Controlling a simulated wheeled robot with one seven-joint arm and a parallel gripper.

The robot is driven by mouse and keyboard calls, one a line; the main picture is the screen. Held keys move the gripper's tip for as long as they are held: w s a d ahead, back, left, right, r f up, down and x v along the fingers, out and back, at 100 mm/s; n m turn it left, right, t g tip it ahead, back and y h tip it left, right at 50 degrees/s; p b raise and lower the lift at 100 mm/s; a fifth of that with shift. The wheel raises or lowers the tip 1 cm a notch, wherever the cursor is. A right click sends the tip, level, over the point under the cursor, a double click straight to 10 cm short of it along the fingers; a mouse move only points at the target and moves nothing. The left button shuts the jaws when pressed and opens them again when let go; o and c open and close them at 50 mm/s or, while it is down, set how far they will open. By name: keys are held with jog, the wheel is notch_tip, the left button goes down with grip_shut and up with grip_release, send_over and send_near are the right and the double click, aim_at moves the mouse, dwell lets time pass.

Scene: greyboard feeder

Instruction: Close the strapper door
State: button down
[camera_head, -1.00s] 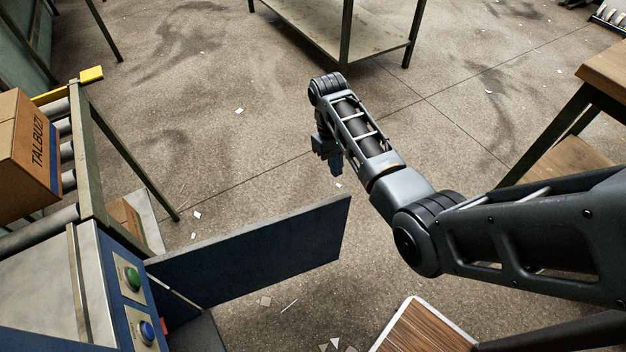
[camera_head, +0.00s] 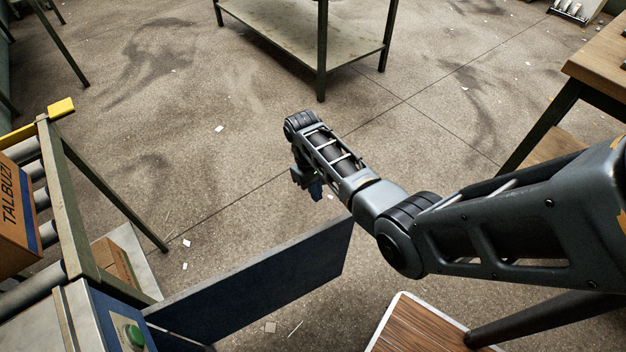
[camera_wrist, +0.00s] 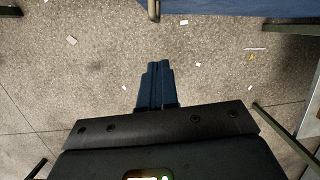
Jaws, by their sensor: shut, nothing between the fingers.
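The strapper door (camera_head: 262,288) is a dark blue flat panel in the head view. It stands open, swung out from the blue strapper body (camera_head: 112,318) at the lower left, over the floor. In the wrist view a blue panel edge, likely the door (camera_wrist: 235,7), shows along the top. My gripper (camera_head: 316,192) hangs beyond the door's far side, near its free end, and looks apart from it. In the wrist view my gripper's blue fingers (camera_wrist: 157,72) are together and empty, with floor under them.
A roller conveyor (camera_head: 42,185) with a cardboard box (camera_head: 15,215) stands at the left. A green button (camera_head: 135,335) sits on the strapper. A metal table (camera_head: 290,45) stands at the back, a wooden bench (camera_head: 600,70) at the right.

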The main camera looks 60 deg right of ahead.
jog(key=shift+s+a+f+p, duration=0.2)
jog(key=shift+s+f, duration=0.3)
jog(key=shift+s, duration=0.2)
jog(key=shift+s+a+f+p, duration=0.1)
jog(key=shift+s+a+f, duration=0.1)
jog(key=shift+s+f, duration=0.4)
jog(key=shift+s+a+f+p, duration=0.15)
jog(key=shift+s+f, duration=0.25)
jog(key=shift+s, duration=0.4)
jog(key=shift+s+a, duration=0.1)
